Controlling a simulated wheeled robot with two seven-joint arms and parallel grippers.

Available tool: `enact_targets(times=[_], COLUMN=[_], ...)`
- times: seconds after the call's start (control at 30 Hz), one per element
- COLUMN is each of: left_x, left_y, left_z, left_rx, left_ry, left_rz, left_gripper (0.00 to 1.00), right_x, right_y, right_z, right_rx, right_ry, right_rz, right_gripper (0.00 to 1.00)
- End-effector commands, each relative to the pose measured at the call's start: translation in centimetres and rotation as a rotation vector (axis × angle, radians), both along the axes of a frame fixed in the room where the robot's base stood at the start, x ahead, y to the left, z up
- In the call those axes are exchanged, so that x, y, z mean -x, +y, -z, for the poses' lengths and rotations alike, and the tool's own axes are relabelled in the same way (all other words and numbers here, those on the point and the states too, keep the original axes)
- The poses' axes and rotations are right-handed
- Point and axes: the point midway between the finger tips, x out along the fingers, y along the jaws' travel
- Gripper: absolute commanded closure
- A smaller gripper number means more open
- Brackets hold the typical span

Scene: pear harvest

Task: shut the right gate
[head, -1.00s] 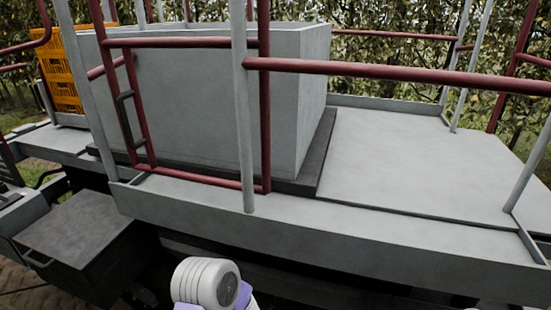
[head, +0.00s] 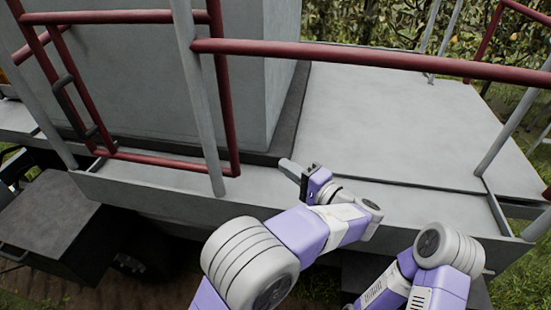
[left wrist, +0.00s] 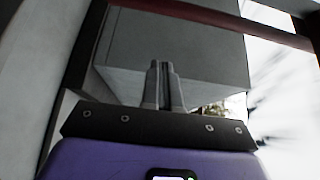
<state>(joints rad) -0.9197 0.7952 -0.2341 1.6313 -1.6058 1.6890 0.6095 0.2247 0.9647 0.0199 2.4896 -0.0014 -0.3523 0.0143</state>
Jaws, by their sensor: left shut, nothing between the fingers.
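A maroon tubular gate (head: 165,162) stands on the platform's near side at the left of the head view, with a dark handle (head: 63,97) on its left end. Its right upright is beside a grey post (head: 198,100); its left end is near another grey post (head: 50,125). I cannot tell whether it is flush in its opening. My left gripper (head: 289,168) is shut and empty, right of the gate and apart from it, over the near edge. Its closed fingers (left wrist: 163,82) show in the left wrist view. My right arm is at lower right; its gripper is hidden.
A large grey bin (head: 140,80) stands behind the gate. A maroon rail (head: 370,58) runs right from the grey post, above my left gripper. The platform deck (head: 390,115) is clear on the right. A dark step (head: 45,220) is at lower left.

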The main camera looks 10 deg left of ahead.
Motion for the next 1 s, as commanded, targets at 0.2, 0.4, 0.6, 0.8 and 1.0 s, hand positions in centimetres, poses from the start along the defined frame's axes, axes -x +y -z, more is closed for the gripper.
enact_targets(times=[0.2,0.4,0.6,0.8,1.0], left_x=[-2.8,-5.3,-4.9,-4.8,-4.8], left_y=[3.8,7.0,9.8,10.7,10.7], left_z=[-0.1,-0.1,0.0,0.1,0.2], left_rx=[0.000,0.000,0.001,0.001,0.001], left_ry=[0.005,0.006,0.007,0.007,0.006], left_rz=[-0.005,-0.005,-0.002,0.000,0.000], left_gripper=[1.00,1.00,1.00,1.00,1.00], right_x=[0.1,0.0,0.0,0.0,0.0], right_y=[0.0,0.0,0.0,0.0,0.0], right_z=[-1.2,-2.2,-2.9,-3.1,-3.1], right_rx=[0.000,0.000,0.000,0.000,0.000], right_ry=[0.002,0.001,0.001,0.001,0.001], right_rz=[-0.001,0.000,0.000,0.000,0.000], right_gripper=[0.57,0.57,0.57,0.57,0.57])
